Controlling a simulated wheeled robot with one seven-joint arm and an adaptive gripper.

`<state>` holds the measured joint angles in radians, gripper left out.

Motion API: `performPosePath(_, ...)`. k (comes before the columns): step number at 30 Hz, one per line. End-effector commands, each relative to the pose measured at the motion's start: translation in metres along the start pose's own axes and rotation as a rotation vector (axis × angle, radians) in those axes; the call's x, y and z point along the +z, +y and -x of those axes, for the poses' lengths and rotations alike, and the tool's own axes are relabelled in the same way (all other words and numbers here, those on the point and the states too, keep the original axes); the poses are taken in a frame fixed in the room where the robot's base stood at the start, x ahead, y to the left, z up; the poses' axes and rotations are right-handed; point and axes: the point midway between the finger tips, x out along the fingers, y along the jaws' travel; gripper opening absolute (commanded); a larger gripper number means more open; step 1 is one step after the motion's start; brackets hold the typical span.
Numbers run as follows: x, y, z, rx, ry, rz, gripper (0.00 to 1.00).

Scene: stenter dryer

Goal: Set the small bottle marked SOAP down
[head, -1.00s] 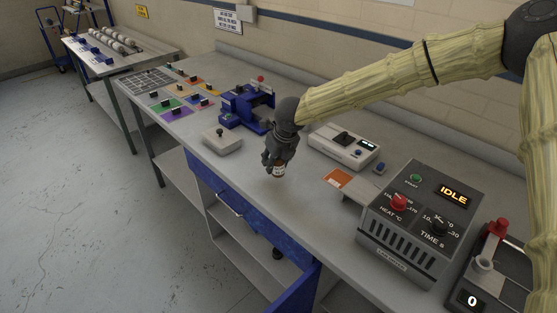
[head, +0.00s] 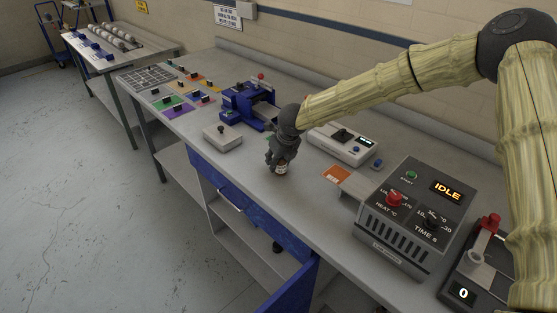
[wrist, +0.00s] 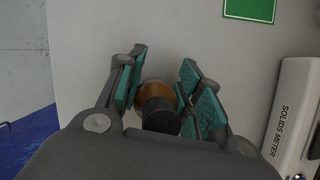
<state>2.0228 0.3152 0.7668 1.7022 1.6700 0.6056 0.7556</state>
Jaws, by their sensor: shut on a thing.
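The small bottle (head: 281,168) is amber with a pale label and hangs at the lower end of my gripper (head: 279,158) in the head view. Its label is too small to read there. In the wrist view the bottle's dark cap and amber shoulder (wrist: 155,95) show between the teal pads of my gripper (wrist: 165,95), which is shut on it. The bottle looks upright over the grey bench top (head: 250,185). I cannot tell whether its base touches the bench.
The solids meter (head: 343,145) is behind right, with an orange card (head: 336,174) in front. The heater box (head: 410,215) is further right. Bench around the bottle is clear.

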Motion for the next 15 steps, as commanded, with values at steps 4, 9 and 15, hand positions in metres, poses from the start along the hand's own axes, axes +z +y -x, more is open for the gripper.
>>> performPosePath(4,-0.0008,-0.0003,-0.0011,0.0,0.0,0.0,0.52)
performPosePath(9,-0.0008,-0.0003,-0.0009,0.0,0.0,0.0,0.58)
performPosePath(15,-0.0001,0.0,0.0002,0.0,0.0,0.0,0.58)
